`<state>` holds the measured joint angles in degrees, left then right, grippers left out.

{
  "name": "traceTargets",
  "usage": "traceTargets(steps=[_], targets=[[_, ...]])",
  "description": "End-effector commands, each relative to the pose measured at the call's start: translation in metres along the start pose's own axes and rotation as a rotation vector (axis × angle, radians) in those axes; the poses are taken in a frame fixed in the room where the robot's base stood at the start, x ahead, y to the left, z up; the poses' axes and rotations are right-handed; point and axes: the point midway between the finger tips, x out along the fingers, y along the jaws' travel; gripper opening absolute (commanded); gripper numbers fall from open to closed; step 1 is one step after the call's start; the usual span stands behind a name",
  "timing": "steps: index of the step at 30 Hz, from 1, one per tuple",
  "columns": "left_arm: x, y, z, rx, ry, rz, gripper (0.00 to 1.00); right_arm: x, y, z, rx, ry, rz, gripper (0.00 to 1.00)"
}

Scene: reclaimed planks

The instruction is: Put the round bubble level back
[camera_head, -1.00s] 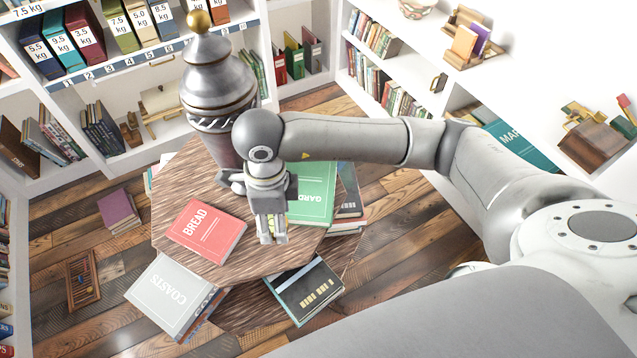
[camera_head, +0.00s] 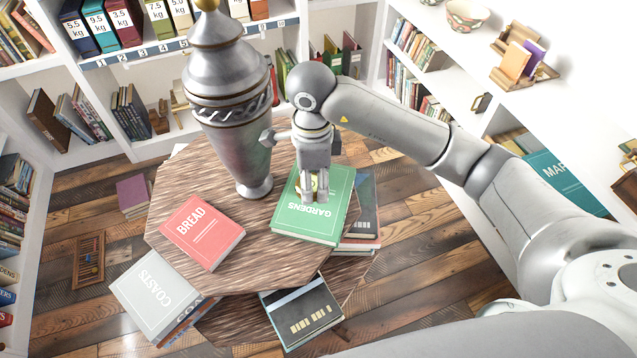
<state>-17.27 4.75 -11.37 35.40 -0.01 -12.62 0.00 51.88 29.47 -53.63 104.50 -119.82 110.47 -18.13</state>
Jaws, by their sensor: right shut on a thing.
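My right gripper (camera_head: 316,194) points down over the green GARDENS book (camera_head: 300,222) on the wooden table. Its fingers are shut on a small yellow-green thing (camera_head: 314,182), which looks like the round bubble level. The fingers hide most of it. I cannot tell whether the fingertips touch the book cover. My left gripper is not in view.
A tall metal urn (camera_head: 232,120) stands on the table (camera_head: 235,267) left of my right gripper. A red BREAD book (camera_head: 203,232) lies nearby. Books jut out lower down, including COASTS (camera_head: 152,290) and a black one (camera_head: 303,312). Bookshelves surround the table.

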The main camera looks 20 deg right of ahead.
Motion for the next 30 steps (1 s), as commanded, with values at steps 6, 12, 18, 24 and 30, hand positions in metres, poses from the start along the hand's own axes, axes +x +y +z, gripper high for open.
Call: traceTargets(steps=[6,12,18,24,30], targets=[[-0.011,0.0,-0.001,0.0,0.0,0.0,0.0,0.039,-0.03,-0.01,0.002,0.002,0.004,0.27],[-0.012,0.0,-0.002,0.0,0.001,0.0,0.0,0.053,-0.041,-0.012,0.0,-0.002,0.001,0.27],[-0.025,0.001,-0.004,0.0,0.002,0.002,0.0,0.076,-0.044,-0.014,0.001,0.0,0.006,0.27],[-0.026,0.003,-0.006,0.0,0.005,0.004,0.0,0.089,-0.045,-0.013,-0.001,-0.002,0.0,0.27],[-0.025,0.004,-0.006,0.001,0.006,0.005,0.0,0.091,-0.045,-0.013,-0.001,-0.001,0.0,0.27]])
